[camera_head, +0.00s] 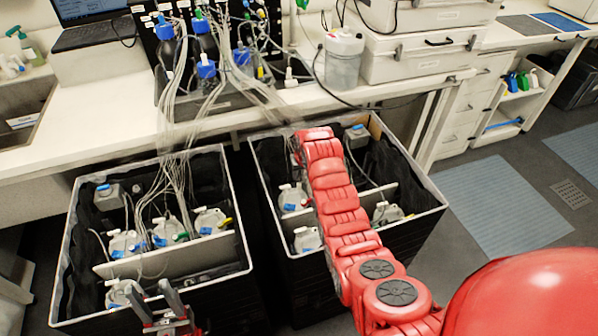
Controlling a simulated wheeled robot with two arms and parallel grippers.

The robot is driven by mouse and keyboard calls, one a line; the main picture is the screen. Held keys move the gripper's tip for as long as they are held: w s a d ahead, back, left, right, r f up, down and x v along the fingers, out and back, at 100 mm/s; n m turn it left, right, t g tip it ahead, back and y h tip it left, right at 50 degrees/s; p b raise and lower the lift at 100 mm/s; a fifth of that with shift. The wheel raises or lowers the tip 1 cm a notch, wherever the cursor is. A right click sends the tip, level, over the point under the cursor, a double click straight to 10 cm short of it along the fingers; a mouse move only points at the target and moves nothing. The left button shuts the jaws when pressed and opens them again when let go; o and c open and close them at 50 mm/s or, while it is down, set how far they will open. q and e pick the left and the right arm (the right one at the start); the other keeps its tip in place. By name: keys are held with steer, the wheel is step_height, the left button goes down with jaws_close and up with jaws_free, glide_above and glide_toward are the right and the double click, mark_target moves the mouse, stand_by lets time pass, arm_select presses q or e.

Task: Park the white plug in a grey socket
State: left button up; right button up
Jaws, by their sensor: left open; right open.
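I cannot pick out the white plug with certainty. A small white fitting (290,77) on a tube stands on the bench, but I cannot tell whether it is the plug. A grey block (108,193) in the left crate and another grey block (357,136) in the right crate may carry sockets; details are too small. My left gripper (158,296) is open over the front of the left crate, fingers pointing away from me. My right arm reaches over the right crate; only a sliver of the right gripper (297,147) shows at its far end, its fingertips hidden.
The left crate (243,215) and right crate (425,205) hold several capped bottles. A bundle of clear tubes hangs from the bench into the left crate. A clear canister (343,62) and white cases (425,50) stand on the bench (110,120).

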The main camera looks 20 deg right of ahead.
mark_target(299, 184)
steer(key=b+x, duration=0.8)
steer(key=x, duration=0.1)
steer(key=shift+s+f, duration=0.1)
steer(key=shift+f, duration=0.1)
steer(key=shift+r, duration=0.1)
jaws_close()
stand_by(1.4)
steer(key=shift+r, duration=0.15)
steer(key=shift+r+p, duration=0.65)
steer(key=shift+r, duration=0.25)
